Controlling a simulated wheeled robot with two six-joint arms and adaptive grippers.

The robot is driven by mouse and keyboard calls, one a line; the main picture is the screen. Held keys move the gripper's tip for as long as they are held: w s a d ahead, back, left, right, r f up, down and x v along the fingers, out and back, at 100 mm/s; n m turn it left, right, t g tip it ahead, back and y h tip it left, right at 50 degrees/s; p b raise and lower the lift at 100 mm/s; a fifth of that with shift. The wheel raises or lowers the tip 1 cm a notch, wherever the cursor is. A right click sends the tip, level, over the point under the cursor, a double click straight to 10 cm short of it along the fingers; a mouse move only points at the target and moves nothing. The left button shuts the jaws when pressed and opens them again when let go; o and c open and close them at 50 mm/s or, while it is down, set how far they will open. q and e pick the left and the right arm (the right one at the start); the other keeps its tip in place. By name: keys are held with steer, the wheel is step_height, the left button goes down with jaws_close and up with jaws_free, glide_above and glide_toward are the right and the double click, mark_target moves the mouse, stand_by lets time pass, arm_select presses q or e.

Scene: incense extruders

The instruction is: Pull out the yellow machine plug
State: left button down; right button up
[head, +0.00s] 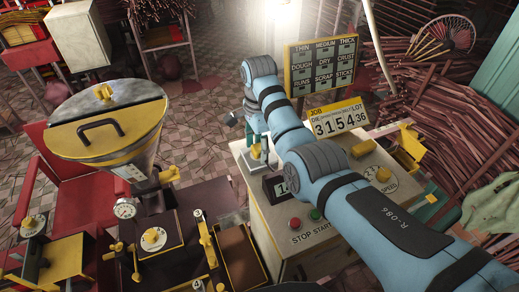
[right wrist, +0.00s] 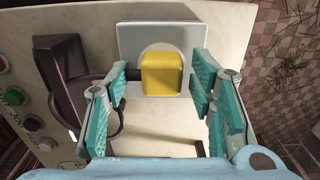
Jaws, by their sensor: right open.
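The yellow machine plug (right wrist: 161,75) is a block with rounded edges, seated in a pale socket plate (right wrist: 190,35) on the cream machine panel. It is in the upper middle of the right wrist view. A dark cable runs from its left side. My right gripper (right wrist: 158,80) is open, with its teal-padded fingers on either side of the plug. A gap shows on the right; on the left the finger is close to the plug's dark cable end, and I cannot tell whether they touch. In the head view the right gripper (head: 257,138) is small, over the machine's far left corner. My left gripper is not in view.
The cream control cabinet (head: 315,262) has stop and start buttons and a speed knob (head: 383,174). A dark housing (right wrist: 75,70) stands left of the plug. A job sign (head: 338,120) stands behind my right arm. A yellow-lidded hopper (head: 108,125) stands at left.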

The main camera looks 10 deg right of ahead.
mark_target(259, 147)
stand_by(0.4)
jaws_close()
steer(key=shift+r, duration=0.1)
steer(key=shift+r, duration=2.9)
